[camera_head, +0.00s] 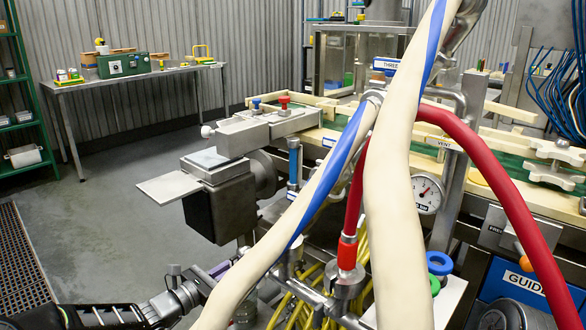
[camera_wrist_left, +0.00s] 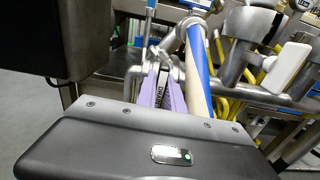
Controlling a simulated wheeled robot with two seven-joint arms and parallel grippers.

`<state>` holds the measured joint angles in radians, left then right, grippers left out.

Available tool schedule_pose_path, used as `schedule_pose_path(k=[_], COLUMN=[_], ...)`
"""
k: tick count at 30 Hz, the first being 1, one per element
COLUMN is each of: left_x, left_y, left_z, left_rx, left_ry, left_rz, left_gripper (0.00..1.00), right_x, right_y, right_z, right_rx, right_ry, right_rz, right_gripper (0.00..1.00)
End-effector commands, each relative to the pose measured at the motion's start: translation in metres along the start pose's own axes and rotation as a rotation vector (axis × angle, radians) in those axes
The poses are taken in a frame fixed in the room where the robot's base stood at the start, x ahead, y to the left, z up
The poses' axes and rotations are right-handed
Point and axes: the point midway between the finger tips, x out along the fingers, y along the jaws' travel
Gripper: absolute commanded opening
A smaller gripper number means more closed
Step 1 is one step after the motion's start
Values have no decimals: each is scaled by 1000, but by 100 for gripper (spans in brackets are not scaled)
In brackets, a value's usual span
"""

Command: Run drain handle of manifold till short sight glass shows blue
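The lilac drain handle (camera_wrist_left: 177,97) shows in the left wrist view just beyond my left gripper's dark body (camera_wrist_left: 150,140); a label reading DRAIN lies along it. In the head view a small part of the lilac handle (camera_head: 220,268) shows left of the pale hose. My left gripper (camera_head: 183,296) reaches in from the bottom left, close to the handle. My right gripper is out of view.
Thick cream hoses (camera_head: 395,200) cross the middle of the head view and hide much of the manifold. A red hose (camera_head: 490,165), a round gauge (camera_head: 427,193) and yellow hoses (camera_head: 290,312) crowd around it. A dark block (camera_head: 220,208) on the machine stands above the handle. Open floor lies left.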

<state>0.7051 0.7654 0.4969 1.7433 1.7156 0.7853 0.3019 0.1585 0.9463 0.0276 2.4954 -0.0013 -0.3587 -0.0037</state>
Motion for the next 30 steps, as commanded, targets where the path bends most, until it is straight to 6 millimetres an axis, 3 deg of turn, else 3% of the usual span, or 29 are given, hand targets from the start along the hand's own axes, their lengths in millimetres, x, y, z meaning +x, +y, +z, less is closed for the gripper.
schedule_pose_path(k=[9, 19, 23, 30], left_x=[0, -3, -16, -56], left_y=[0, 0, 1, 1], left_z=[0, 0, 1, 1], left_rx=[-1, -2, -1, -2], left_ry=[1, 1, 2, 3], left_rz=[0, 0, 2, 3], left_gripper=[37, 37, 37, 37], right_x=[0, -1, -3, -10], right_y=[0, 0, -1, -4], right_z=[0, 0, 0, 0], right_rx=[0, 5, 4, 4], right_ry=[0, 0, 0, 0], right_rz=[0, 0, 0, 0], right_gripper=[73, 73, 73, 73])
